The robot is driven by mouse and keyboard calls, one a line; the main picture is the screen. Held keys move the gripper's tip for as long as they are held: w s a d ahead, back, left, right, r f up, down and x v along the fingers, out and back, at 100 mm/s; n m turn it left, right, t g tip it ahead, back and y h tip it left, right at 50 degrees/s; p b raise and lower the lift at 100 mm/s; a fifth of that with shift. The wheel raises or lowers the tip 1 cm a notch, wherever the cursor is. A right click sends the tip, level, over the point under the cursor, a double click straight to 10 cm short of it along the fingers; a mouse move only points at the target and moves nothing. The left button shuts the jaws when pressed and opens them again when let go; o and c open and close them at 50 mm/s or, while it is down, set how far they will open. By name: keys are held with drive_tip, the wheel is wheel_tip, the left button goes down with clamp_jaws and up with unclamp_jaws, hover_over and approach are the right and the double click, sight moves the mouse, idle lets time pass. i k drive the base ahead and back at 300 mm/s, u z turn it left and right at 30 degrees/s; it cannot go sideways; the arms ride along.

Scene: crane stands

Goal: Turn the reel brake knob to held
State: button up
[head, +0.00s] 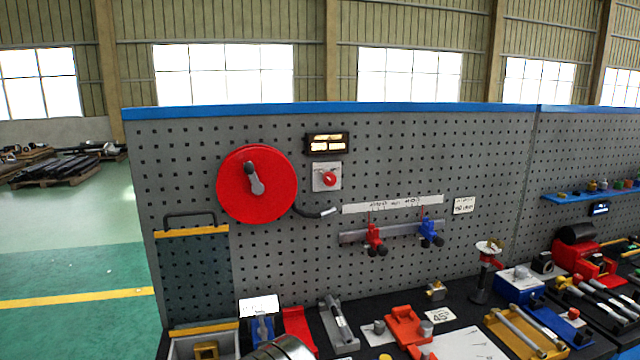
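The likely reel brake knob (329,179) is a small red knob on a pale square plate, mounted on the grey pegboard. It is too small in the head view to read its setting. The red reel (236,196) hangs to its left, a large round disc with a grey crank and a dark handle grip. A short dark hose with a pale end (328,212) comes out at the reel's lower right. A small dark display (327,143) with lit orange-white characters sits just above the knob.
A rail with a red clamp (374,240) and a blue clamp (430,235) is on the pegboard (480,150), right of and below the knob. The dark bench (370,345) below is crowded with tools and fixtures. The board directly around the knob is clear.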

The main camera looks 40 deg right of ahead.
sight(329, 179)
drive_tip(key=u, duration=0.1)
drive_tip(key=k, duration=0.85)
drive_tip(key=z, duration=0.5)
drive_tip(key=i, duration=1)
drive_tip(key=z, duration=0.05)
